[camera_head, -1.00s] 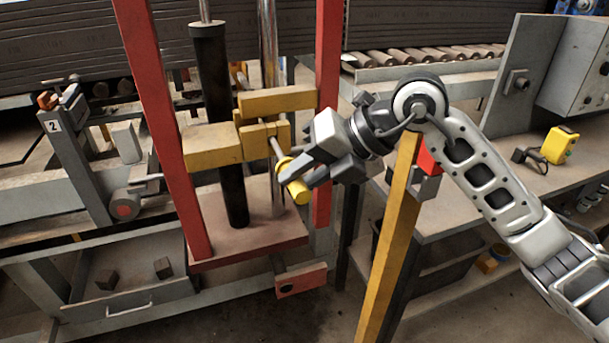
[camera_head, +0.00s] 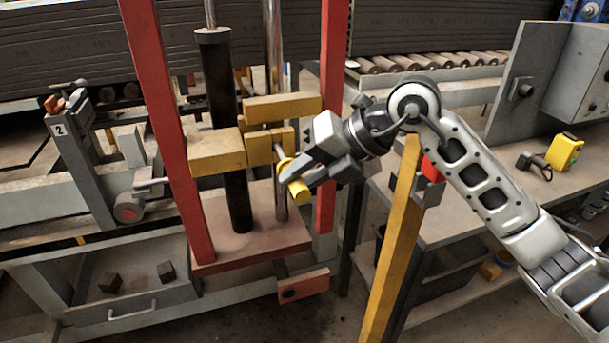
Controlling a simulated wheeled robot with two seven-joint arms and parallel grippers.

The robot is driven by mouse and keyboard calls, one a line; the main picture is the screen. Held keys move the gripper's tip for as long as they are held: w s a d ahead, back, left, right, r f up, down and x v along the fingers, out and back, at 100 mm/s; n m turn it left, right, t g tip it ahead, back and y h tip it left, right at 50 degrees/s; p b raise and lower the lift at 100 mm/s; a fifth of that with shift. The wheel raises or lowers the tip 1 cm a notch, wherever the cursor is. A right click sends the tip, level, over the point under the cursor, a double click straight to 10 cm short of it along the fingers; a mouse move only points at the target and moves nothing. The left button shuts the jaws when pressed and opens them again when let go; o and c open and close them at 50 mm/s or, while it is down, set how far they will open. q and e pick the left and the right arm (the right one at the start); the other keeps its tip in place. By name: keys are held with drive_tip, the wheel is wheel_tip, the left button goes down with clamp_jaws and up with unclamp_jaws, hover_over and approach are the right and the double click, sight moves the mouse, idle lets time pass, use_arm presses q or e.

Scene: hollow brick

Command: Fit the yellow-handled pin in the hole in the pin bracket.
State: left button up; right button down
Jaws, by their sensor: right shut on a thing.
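The yellow-handled pin (camera_head: 297,188) is in my right gripper (camera_head: 290,181), whose jaws are shut on its handle. A short length of thin grey shaft runs from the handle up and left to the front of the yellow blocks. These yellow blocks, which look like the pin bracket (camera_head: 259,149), sit between the red posts beside the black column. The shaft's far end meets the small front block or overlaps it in the view; I cannot tell how deep it sits. The hole itself is hidden. My left gripper is not in view.
Red posts (camera_head: 166,130) and (camera_head: 330,120) stand either side of the bracket. A slanted yellow post (camera_head: 390,250) stands below my right arm. A red block with a dark hole (camera_head: 303,286) sits low in front. A grey bench (camera_head: 450,215) is at right.

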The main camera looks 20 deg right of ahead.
drive_tip(key=shift+w, duration=0.5)
drive_tip(key=shift+w, duration=0.4)
drive_tip(key=shift+w, duration=0.35)
drive_tip(key=shift+w, duration=0.45)
drive_tip(key=shift+w+a+p, duration=0.1)
drive_tip(key=shift+w+p, duration=0.25)
drive_tip(key=shift+w, duration=0.85)
drive_tip(key=shift+w, duration=0.45)
idle(0.3)
drive_tip(key=c, duration=1.1)
unclamp_jaws()
drive_tip(key=shift+c, duration=0.2)
